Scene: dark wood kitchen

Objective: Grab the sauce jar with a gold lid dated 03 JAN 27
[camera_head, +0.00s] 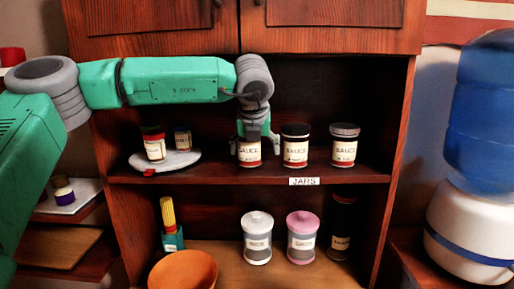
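Three sauce jars with cream labels stand in a row on the upper shelf. The left jar (249,152) is under my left gripper (254,137), whose fingers reach down around its top and hide its lid. I cannot tell whether they grip it. The middle jar (295,151) has a black-looking lid. The right jar (344,150) has a greyish lid. The small print on the labels is too small to read, and no gold lid shows clearly. My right gripper is not in view.
A round grey turntable (184,161) with two small jars stands at left on the same shelf (220,176). A JARS sign (304,181) marks the shelf edge. Below are a white canister (257,242), a pink-lidded canister (301,243) and an orange bowl (184,272). Cabinet doors hang above.

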